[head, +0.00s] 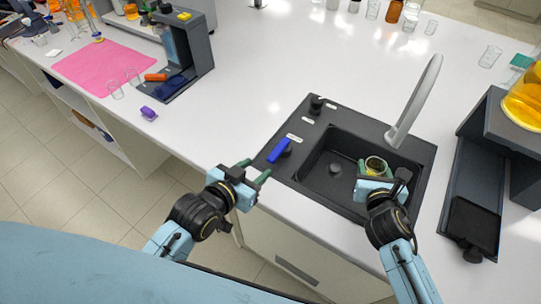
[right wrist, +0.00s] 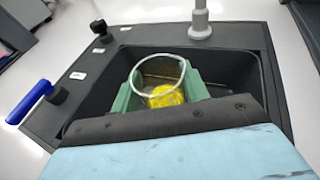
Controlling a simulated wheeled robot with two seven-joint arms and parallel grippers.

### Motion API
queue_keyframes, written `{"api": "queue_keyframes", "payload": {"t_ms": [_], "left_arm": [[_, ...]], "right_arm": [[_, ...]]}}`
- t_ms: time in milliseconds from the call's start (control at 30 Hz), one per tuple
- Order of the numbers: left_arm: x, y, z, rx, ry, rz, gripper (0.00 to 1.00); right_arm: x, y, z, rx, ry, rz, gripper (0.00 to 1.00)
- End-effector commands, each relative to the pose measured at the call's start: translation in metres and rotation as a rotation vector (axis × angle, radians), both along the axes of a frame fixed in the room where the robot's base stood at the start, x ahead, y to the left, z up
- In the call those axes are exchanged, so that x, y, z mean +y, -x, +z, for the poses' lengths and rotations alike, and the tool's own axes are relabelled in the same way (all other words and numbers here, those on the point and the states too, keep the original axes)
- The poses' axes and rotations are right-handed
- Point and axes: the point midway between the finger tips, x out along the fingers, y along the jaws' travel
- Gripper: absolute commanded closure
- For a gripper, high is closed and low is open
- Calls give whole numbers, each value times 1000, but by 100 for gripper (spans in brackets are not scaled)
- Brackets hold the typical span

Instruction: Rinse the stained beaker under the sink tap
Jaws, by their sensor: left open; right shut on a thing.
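The stained beaker (head: 376,165) is a clear glass with a yellow stain inside; it also shows in the right wrist view (right wrist: 160,80). My right gripper (head: 376,178) is shut on it and holds it upright, mouth up, over the right part of the sink basin (head: 318,177). The grey tap (head: 414,100) stands at the basin's back edge, its spout above the beaker's area; no water is visible. A blue lever (head: 279,151) sits on the sink's left rim. My left gripper (head: 246,175) is open and empty, just left of the sink's front-left corner, near the lever.
A dark stand with an orange-filled flask (head: 525,100) is right of the sink. A second dark stand (head: 190,55) and a pink mat (head: 104,66) are at the left. Several bottles and beakers line the back. The bench between is mostly clear.

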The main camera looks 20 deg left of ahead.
Motion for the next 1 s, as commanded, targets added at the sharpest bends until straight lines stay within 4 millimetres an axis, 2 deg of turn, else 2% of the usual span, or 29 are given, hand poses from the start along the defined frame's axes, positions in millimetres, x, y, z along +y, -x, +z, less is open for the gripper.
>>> {"api": "queue_keyframes", "payload": {"t_ms": [33,200,400,600,900,1000], "left_arm": [[-3,-11,-3,-2,1,0,56],[-11,-39,-16,-2,1,1,56],[-18,-63,-26,-2,1,1,56],[-21,-73,-31,-1,1,1,56],[-21,-74,-32,-1,1,1,56],[-21,-74,-32,-1,1,1,68]], "right_arm": [[0,0,0,-1,0,0,78],[0,0,0,-1,0,0,78],[0,0,0,-1,0,0,78],[0,0,0,-1,0,0,78],[0,0,0,-1,0,0,78],[0,0,0,-1,0,0,78]]}}
